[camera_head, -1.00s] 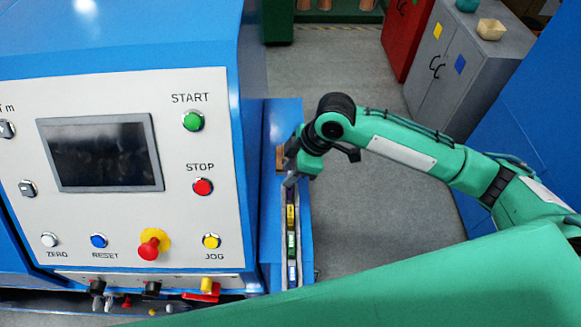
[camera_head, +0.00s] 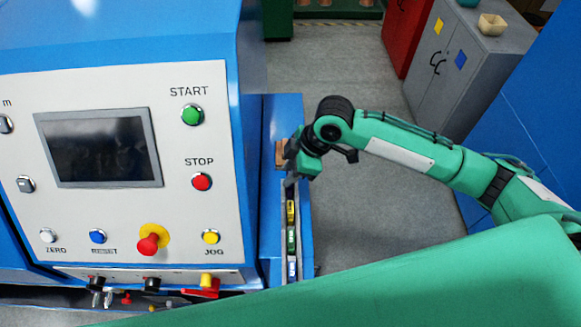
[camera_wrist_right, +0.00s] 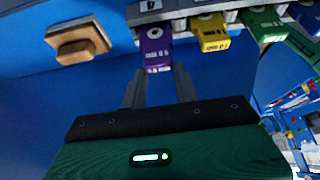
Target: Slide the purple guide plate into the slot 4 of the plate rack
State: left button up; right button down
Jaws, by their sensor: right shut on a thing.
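The purple guide plate (camera_wrist_right: 155,45) is between the fingers of my right gripper (camera_wrist_right: 159,72) in the right wrist view, and the gripper is shut on its near end. The plate's far end meets the edge of the plate rack (camera_wrist_right: 185,14), beside a white label with a 4 (camera_wrist_right: 151,5). How deep it sits in the slot is hidden. In the head view my right gripper (camera_head: 291,177) is over the far end of the rack (camera_head: 285,269), and the purple plate is not discernible there. My left gripper is not in view.
A yellow plate (camera_wrist_right: 210,35) and a green plate (camera_wrist_right: 265,24) sit in the rack beside the purple one. A wooden block (camera_wrist_right: 78,44) is mounted on the blue surface nearby. The control panel (camera_head: 198,240) stands left of the rack; open floor (camera_head: 370,215) lies right.

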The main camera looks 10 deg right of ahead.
jog(key=shift+f, duration=0.6)
jog(key=shift+f, duration=0.25)
jog(key=c, duration=1)
grip_release()
jog(key=shift+f, duration=0.1)
jog(key=b+v, duration=0.4)
jog(key=v, duration=0.9)
jog(key=shift+d+r, duration=0.15)
jog(key=shift+r, duration=0.2)
